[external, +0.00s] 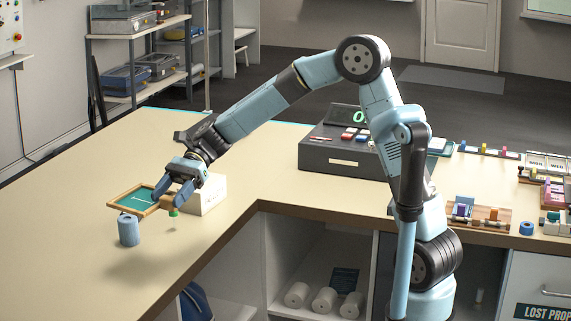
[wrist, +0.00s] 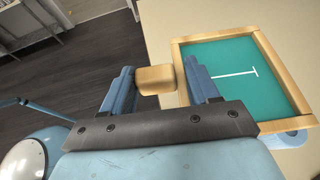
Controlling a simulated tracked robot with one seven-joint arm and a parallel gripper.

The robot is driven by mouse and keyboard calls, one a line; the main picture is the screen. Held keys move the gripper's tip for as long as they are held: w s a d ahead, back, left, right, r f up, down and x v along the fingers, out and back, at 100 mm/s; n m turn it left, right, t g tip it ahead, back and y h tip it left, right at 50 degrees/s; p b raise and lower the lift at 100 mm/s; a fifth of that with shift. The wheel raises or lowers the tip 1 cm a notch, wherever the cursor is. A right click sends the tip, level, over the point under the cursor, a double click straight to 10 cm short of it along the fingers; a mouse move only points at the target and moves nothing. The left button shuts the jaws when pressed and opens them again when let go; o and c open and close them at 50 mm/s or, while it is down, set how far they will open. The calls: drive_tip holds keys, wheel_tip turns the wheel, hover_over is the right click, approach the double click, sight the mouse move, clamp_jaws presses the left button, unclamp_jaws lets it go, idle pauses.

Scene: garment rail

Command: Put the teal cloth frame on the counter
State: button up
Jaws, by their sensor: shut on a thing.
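The teal cloth frame (external: 135,199) is a square wooden frame around teal cloth with a white T-shaped mark. It also shows at the right of the wrist view (wrist: 248,75). My gripper (external: 171,204) is shut on a wooden block (wrist: 157,79) that adjoins the frame's edge and looks like its handle. The frame extends left of my fingers in the external view and appears held above the counter (external: 75,240). Where the block meets the frame is partly hidden by a finger.
A blue roll (external: 128,231) stands on the counter, partly covered by the frame in the wrist view. A small green-topped item (external: 173,212) shows just below my fingertips. A white box (external: 207,196) stands close to the right. The counter's left part is bare.

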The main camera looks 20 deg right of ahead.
drive_tip(key=w+d+m+t+y, duration=0.1)
drive_tip(key=w+d+m+t, duration=0.1)
drive_tip(key=w+d, duration=0.75)
drive_tip(key=w+d+m+t+y, duration=0.15)
drive_tip(key=w+d, duration=0.45)
drive_tip(key=d, duration=0.6)
drive_tip(key=w+d+m+t, duration=0.2)
drive_tip(key=w+d+t, duration=0.1)
drive_tip(key=w+d, duration=0.55)
drive_tip(key=w+d+m+t, duration=0.1)
drive_tip(key=d+m+t, duration=0.2)
drive_tip(key=d, duration=1.4)
drive_tip(key=s+d+m+t+h, duration=0.1)
drive_tip(key=s+d+m+t, duration=0.15)
drive_tip(key=d, duration=1.05)
drive_tip(key=s+d+m+t, duration=0.1)
drive_tip(key=s+d+t, duration=0.15)
drive_tip(key=d, duration=1.05)
drive_tip(key=s+d+m+t+h, duration=0.3)
drive_tip(key=s+d+m, duration=0.2)
drive_tip(key=s+d, duration=1.25)
hover_over(455, 182)
drive_tip(key=s, duration=0.1)
drive_tip(key=shift+n, duration=0.3)
drive_tip(key=f, duration=1.3)
drive_tip(key=shift+a+f, duration=0.15)
drive_tip(key=shift+a, duration=0.15)
drive_tip(key=shift+w+d+f, duration=0.35)
drive_tip(key=shift+w+f, duration=0.15)
drive_tip(key=shift+f, duration=1.8)
